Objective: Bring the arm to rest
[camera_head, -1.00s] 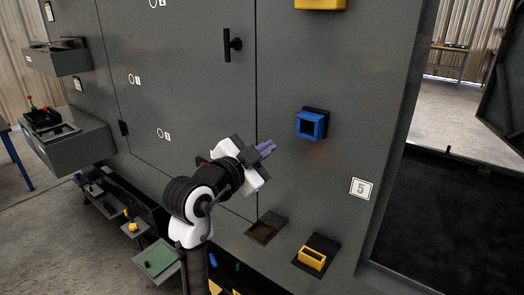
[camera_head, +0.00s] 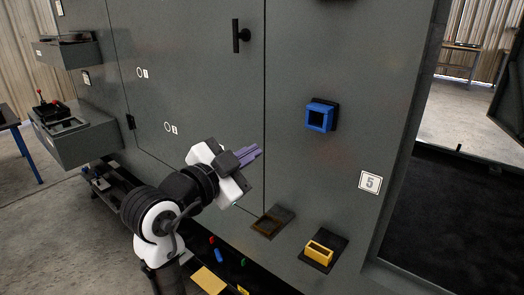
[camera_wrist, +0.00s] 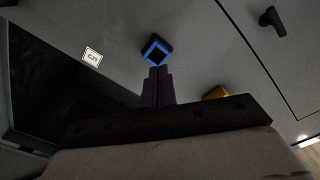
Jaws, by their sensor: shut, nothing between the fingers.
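My gripper (camera_head: 250,154) is in front of the grey enclosure wall, left of and below the blue square socket (camera_head: 319,117). Its purple fingers are together with nothing between them, pointing right and slightly up. In the wrist view my gripper (camera_wrist: 157,86) shows as dark purple fingers in the lower middle, with the blue socket (camera_wrist: 156,50) beyond their tips. The fingers appear apart from the wall.
The grey enclosure (camera_head: 205,90) has a black door handle (camera_head: 240,36), a yellow socket (camera_head: 319,251) low down, a brown recess (camera_head: 270,222) and a "5" label (camera_head: 370,182). Grey boxes (camera_head: 75,135) jut out at left. An open doorway lies at right.

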